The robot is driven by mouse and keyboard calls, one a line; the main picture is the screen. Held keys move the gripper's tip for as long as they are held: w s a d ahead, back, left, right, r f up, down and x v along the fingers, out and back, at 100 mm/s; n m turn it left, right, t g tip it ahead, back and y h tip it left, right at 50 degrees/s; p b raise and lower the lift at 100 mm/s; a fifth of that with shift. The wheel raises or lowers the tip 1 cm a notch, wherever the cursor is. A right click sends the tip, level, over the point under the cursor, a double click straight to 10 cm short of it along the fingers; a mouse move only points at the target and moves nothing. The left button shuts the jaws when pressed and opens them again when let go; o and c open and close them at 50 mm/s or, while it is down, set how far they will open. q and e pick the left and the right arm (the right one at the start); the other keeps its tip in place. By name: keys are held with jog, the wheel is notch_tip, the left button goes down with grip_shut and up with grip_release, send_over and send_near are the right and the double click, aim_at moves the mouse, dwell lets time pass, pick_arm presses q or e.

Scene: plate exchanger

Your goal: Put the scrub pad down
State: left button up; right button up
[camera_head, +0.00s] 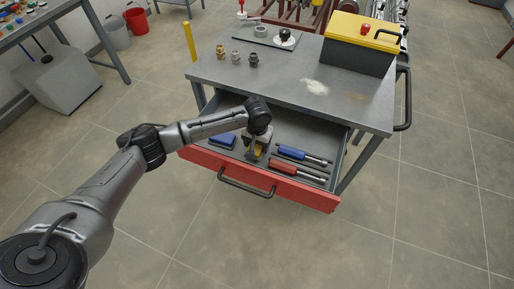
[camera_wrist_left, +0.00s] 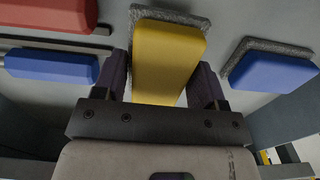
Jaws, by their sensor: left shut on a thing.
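The yellow scrub pad (camera_wrist_left: 168,58) with a grey scouring layer is between the two fingers of my left gripper (camera_wrist_left: 165,85), which is shut on it. In the head view my left gripper (camera_head: 256,149) points down inside the open drawer (camera_head: 233,172), and a bit of the yellow pad (camera_head: 259,154) shows beneath it. Whether the pad touches the drawer floor I cannot tell. A blue pad (camera_head: 223,140) with a similar grey layer lies in the drawer to the left of the gripper; it also shows in the left wrist view (camera_wrist_left: 272,71). My right gripper is not in view.
A blue-handled tool (camera_head: 292,153) and a red-handled tool (camera_head: 285,168) lie in the drawer right of the gripper. The workbench top (camera_head: 285,85) overhangs the drawer's back. On it stand several small fittings (camera_head: 236,57) and a yellow-lidded toolbox (camera_head: 360,45).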

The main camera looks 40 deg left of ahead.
pick_arm(q)
notch_tip(320, 180, down, 2)
jog(key=shift+r, duration=0.1)
jog(key=o, duration=0.9)
jog(key=shift+o, duration=0.2)
jog(key=shift+b, duration=0.3)
notch_tip(320, 180, up, 11)
jog(key=p, duration=0.4)
jog(key=shift+r, duration=0.55)
